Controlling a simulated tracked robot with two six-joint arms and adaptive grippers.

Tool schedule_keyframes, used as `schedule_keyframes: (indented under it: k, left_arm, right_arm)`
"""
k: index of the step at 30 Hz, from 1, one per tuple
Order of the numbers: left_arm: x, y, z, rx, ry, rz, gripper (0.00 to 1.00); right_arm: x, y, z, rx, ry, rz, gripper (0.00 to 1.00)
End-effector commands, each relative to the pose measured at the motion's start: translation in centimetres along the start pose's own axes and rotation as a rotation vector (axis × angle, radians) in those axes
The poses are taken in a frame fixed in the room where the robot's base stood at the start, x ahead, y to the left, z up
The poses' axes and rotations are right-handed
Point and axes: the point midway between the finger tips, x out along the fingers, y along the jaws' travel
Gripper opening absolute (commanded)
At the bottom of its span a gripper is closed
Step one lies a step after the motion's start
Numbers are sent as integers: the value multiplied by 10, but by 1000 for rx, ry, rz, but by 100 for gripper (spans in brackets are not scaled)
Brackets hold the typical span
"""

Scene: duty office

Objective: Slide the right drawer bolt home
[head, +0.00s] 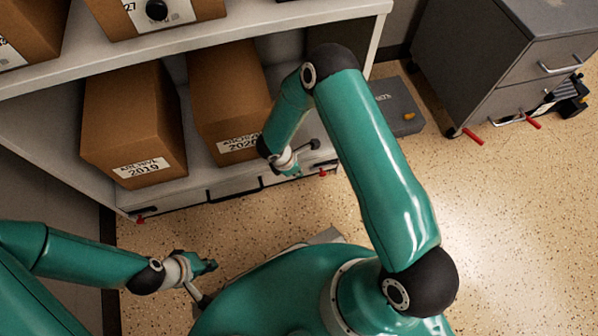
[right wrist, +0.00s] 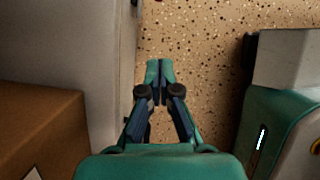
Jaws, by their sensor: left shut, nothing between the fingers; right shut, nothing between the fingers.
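The right drawer bolt shows in the head view as a small dark fitting with a red end (head: 323,173), low on the right end of the shelf unit's front. Its exact position is too small to tell. The drawer front (head: 195,199) has two black handles. My right gripper (head: 291,171) is shut and empty, just left of the bolt and apart from it in the picture. It also shows in the right wrist view (right wrist: 159,72), with its fingertips together over the floor beside a pale panel. My left gripper (head: 211,266) is shut and empty, low over the floor in front of the unit.
Archive boxes 2019 (head: 135,120) and 2020 (head: 228,95) stand on the lower shelf (head: 185,188). Another red-ended fitting (head: 140,219) is at the drawer's left end. A grey case (head: 397,105) lies right of the unit, near a grey cabinet (head: 480,60).

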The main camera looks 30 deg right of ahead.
Motion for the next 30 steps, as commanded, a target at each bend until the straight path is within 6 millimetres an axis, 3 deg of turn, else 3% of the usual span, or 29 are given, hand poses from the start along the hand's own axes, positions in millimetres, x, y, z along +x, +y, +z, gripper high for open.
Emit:
schedule_keyframes:
  k: [13,21,30]
  left_arm:
    - [36,-13,0,0,0,0,0]
    - [43,-16,0,0,0,0,0]
    - [43,-16,0,0,0,0,0]
  right_arm:
    - [92,-1,-2,1,1,-3,0]
    - [102,0,30,0,2,0,0]
    - [103,0,35,-2,2,-1,0]
